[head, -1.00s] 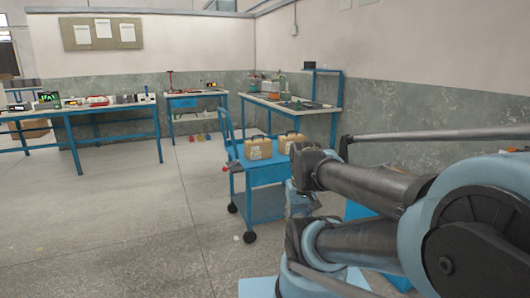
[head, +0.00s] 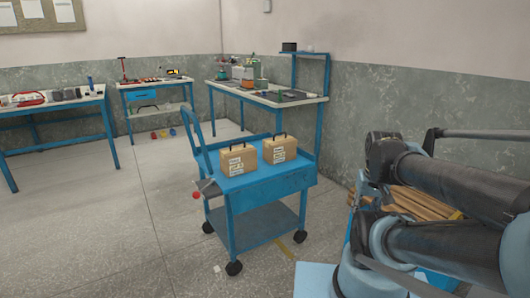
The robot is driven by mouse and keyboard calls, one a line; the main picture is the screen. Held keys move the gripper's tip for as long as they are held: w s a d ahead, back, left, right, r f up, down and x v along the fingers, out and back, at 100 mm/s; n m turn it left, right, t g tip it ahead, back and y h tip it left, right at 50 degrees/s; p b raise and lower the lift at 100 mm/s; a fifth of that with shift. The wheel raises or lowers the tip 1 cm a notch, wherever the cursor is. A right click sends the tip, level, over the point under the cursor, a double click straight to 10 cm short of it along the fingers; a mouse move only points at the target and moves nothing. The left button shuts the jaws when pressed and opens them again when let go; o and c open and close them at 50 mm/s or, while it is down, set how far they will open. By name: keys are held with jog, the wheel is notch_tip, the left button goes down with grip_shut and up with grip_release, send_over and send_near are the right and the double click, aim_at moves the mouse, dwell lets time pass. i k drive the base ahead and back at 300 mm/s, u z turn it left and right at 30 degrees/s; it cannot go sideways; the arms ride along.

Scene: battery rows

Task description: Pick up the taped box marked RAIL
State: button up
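Two tan boxes with dark top handles and white labels stand upright side by side on the top shelf of a blue cart (head: 262,185). The left box (head: 239,162) is a little nearer the cart's handle end. The right box (head: 280,150) sits a short gap away. The labels are too small to read, so I cannot tell which box is marked RAIL. My arm fills the right side of the head view, and my gripper is out of view.
The cart stands on wheels on open grey floor, with a red-knobbed lever on its left side. A bench (head: 266,94) with several items stands behind it. A crate of brown pieces (head: 425,204) is at right beside my arm.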

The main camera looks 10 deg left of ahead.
aim_at(234, 161)
jog(key=u, duration=0.1)
jog(key=i, duration=1)
jog(key=u, duration=0.2)
